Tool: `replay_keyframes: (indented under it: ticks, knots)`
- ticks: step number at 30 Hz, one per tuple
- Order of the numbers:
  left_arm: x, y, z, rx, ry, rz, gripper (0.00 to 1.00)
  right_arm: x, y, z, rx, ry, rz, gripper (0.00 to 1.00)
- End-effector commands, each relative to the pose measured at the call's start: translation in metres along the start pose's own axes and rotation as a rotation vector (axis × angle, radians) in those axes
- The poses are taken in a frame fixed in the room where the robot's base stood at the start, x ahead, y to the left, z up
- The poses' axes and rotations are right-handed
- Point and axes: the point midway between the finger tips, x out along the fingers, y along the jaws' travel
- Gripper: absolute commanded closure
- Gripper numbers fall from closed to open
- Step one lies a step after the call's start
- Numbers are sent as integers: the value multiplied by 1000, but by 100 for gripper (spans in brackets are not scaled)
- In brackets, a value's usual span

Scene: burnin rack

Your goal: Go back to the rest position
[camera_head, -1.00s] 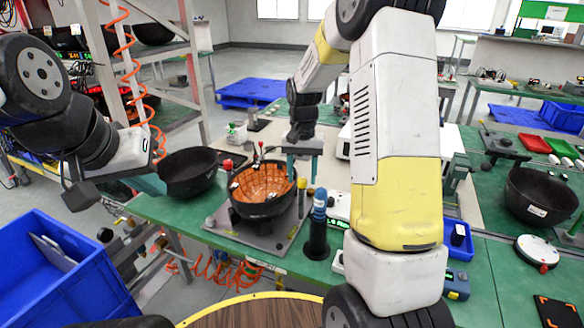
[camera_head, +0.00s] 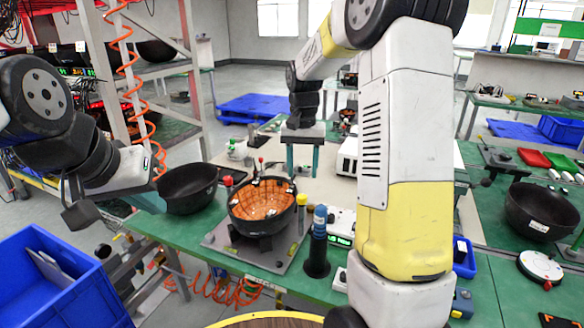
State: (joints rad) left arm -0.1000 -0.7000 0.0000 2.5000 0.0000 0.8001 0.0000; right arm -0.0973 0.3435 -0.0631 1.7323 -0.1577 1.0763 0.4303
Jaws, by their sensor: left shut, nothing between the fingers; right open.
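My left gripper (camera_head: 150,200) is shut with nothing in it, beside the rim of an empty black bowl (camera_head: 188,190) at the left end of the green bench; I cannot tell whether it touches the bowl. My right gripper (camera_head: 302,170) is open and points down behind a black bowl with an orange copper-like lining (camera_head: 262,204). That bowl sits on a grey fixture plate (camera_head: 248,254). The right gripper holds nothing, and a gap shows between its fingers and the lined bowl.
A dark cylinder with a blue top (camera_head: 318,245) and a yellow-capped post (camera_head: 301,202) stand close right of the fixture. A blue bin (camera_head: 75,290) is at lower left. Another black bowl (camera_head: 541,210) sits on the right bench. Shelving rises behind my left arm.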

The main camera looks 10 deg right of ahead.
Motion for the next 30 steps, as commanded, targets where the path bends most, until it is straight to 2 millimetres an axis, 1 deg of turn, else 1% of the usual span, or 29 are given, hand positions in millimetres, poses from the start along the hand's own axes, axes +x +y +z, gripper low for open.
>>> replay_keyframes:
  ticks: [2, 4, 5, 8, 11, 12, 14, 15, 17, 18, 20, 21, 24, 27, 30]
  knots:
    - [0, 0, 0, 0, 0, 0, 100, -1, 0, 1, -1, 2, -1, 52]
    - [0, 0, 0, 0, 0, 0, 100, -6, 1, 4, -6, 11, -9, 52]
    - [0, 0, 0, 0, 0, 0, 100, -10, 2, 8, -10, 17, -15, 52]
    - [0, 0, 0, 0, 0, 0, 100, -31, 7, 25, -38, 54, -48, 52]
    - [0, 0, 0, 0, 0, 0, 100, -56, 14, 54, -83, 112, -93, 52]
    - [0, 0, 0, 0, 0, 0, 100, -66, 17, 67, -102, 139, -112, 52]
    - [0, 0, 0, 0, 0, 0, 100, -78, 22, 87, -133, 177, -138, 52]
    - [0, 0, 0, 0, 0, 0, 100, -85, 24, 101, -153, 204, -153, 52]
    - [0, 0, 0, 0, 0, 0, 100, -93, 29, 121, -182, 244, -176, 52]
    - [0, 0, 0, 0, 0, 0, 100, -98, 32, 135, -202, 273, -190, 52]
    - [0, 0, 0, 0, 0, 0, 100, -103, 36, 155, -232, 316, -209, 52]
    - [0, 0, 0, 0, 0, 0, 100, -104, 39, 168, -251, 343, -220, 52]
    - [0, 0, 0, 0, 0, 0, 100, -106, 45, 197, -295, 408, -242, 52]
    - [0, 0, 0, 0, 0, 0, 100, -103, 48, 218, -328, 460, -257, 52]
    - [0, 0, 0, 0, 0, 0, 100, -101, 51, 231, -350, 495, -265, 52]
